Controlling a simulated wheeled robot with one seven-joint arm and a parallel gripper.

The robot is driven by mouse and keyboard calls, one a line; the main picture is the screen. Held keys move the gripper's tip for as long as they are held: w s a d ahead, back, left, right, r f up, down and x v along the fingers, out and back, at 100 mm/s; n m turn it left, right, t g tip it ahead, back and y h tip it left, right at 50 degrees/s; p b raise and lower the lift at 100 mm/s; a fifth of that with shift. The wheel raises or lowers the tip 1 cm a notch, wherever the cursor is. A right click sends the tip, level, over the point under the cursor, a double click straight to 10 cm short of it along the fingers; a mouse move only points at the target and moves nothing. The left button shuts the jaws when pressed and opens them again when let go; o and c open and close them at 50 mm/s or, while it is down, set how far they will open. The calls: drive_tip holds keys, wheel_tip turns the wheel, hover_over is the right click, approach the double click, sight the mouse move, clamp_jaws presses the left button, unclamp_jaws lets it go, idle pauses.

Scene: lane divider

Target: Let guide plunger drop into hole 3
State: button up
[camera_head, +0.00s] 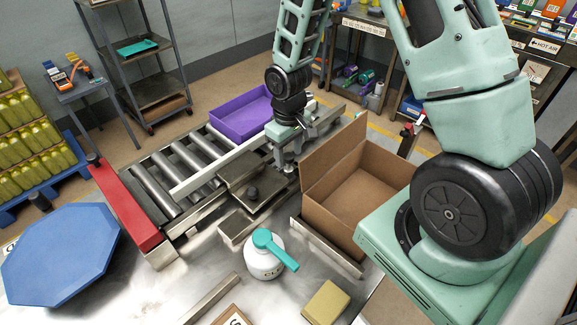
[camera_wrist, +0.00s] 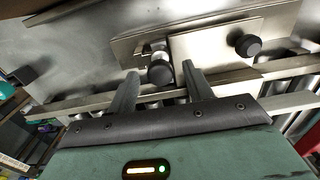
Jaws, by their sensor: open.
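A second black knob (camera_wrist: 247,45) stands on the flat metal plate (camera_wrist: 212,50). The pale divider rail (camera_head: 205,175) runs over the rollers. I cannot make out hole 3 or its number.
An open cardboard box (camera_head: 345,190) stands close to the right of my gripper. A purple bin (camera_head: 240,118) is behind on the rollers. A white bottle with a teal top (camera_head: 264,262), a yellow block (camera_head: 326,303) and a red rail (camera_head: 124,208) are nearer.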

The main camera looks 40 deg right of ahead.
drive_tip(key=c, duration=0.9)
drive_tip(key=shift+f+b, duration=0.4)
drive_tip(key=shift+f, duration=0.3)
drive_tip(key=o, duration=0.9)
drive_tip(key=shift+o, duration=0.2)
drive_tip(key=shift+r, duration=0.1)
wheel_tip(320, 180, up, 17)
drive_tip(key=p, duration=1.4)
drive_tip(key=shift+r, duration=0.15)
